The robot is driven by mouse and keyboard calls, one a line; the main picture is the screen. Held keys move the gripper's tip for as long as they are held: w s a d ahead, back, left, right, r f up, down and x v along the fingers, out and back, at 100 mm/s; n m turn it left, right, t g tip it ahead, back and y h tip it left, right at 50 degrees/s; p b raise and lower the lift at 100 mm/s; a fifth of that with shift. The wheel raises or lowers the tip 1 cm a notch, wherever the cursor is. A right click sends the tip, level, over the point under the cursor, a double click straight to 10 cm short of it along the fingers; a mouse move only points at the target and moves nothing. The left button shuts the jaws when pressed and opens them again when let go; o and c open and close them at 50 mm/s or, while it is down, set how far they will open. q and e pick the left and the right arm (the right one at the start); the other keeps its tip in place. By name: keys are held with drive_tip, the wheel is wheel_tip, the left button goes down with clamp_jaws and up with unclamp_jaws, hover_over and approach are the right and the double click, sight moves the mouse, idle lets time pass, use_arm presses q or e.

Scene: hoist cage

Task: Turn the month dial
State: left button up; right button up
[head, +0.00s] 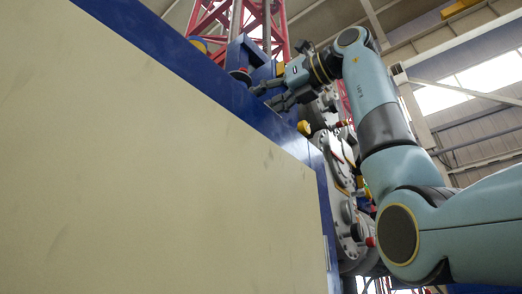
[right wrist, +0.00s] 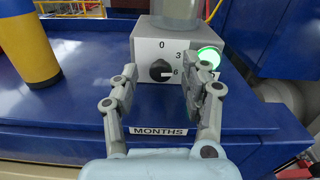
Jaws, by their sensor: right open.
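The month dial (right wrist: 160,70) is a round black knob with a white pointer mark. It sits on the front of a light grey box (right wrist: 147,45), above a plate reading MONTHS (right wrist: 158,131). The figures 0, 3 and 6 show around it; the right finger comes close to the 3 and 6. The pointer seems to face right, toward the 6. My right gripper (right wrist: 164,78) is open, its fingers on either side of the dial with a gap to it. In the head view my right gripper (head: 268,96) reaches over the blue edge; the dial cannot be made out there. My left gripper is out of view.
A green lamp (right wrist: 208,57) glows right of the dial, close to the right finger. A yellow and blue cylinder (right wrist: 27,45) stands at the left on the blue ledge (right wrist: 80,75). A large cream panel (head: 150,170) fills the head view's left side.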

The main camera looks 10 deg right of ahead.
drive_tip(key=shift+w+a, duration=0.15)
drive_tip(key=shift+w, duration=0.1)
clamp_jaws()
drive_tip(key=shift+n, duration=0.3)
drive_tip(key=n+b, duration=0.1)
drive_tip(key=n, duration=0.1)
drive_tip(key=shift+f+n, duration=0.1)
drive_tip(key=shift+n, duration=0.2)
drive_tip(key=shift+s+n+b, duration=0.1)
drive_tip(key=shift+n+b, duration=0.2)
drive_tip(key=shift+n, duration=1.5)
